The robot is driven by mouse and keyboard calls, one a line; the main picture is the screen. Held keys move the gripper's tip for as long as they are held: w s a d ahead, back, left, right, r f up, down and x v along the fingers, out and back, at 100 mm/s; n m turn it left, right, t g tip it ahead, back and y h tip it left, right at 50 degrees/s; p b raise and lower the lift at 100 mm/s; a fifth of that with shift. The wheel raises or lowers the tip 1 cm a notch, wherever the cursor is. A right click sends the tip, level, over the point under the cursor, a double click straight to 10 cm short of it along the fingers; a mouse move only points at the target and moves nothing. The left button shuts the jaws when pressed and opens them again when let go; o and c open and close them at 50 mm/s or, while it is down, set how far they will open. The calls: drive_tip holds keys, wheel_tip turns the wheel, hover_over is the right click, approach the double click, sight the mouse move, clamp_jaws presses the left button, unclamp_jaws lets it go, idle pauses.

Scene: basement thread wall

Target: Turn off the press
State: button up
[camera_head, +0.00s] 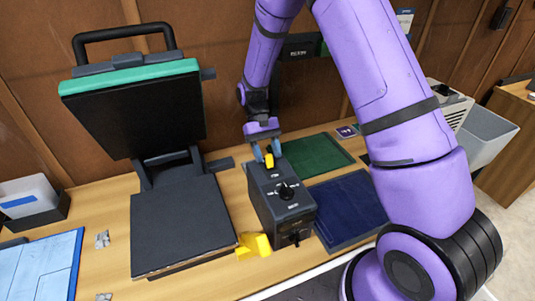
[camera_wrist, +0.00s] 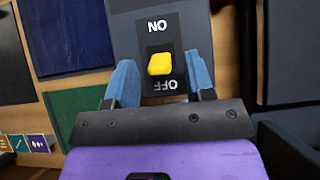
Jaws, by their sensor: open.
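The press (camera_head: 130,105) stands at the left in the head view, its black upper plate with a green edge raised over a flat dark lower plate (camera_head: 180,225). A dark control box (camera_head: 283,203) sits to its right, with a knob on its front. On the box's top is a yellow rocker switch (camera_head: 269,160). It also shows in the wrist view (camera_wrist: 161,64), between the labels ON and OFF. My gripper (camera_head: 268,152) is at the box's top, its blue fingers open on either side of the switch's OFF end (camera_wrist: 160,80). I cannot tell whether they touch anything.
A yellow piece (camera_head: 254,244) lies beside the box's front left. A green mat (camera_head: 312,156) and a dark blue mat (camera_head: 345,207) lie to its right. A blue sheet (camera_head: 42,265) and a tray with papers (camera_head: 33,203) are at the far left.

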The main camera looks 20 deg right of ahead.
drive_tip(key=v, duration=1)
drive_tip(key=shift+w+r, duration=0.1)
drive_tip(key=shift+r, duration=0.05)
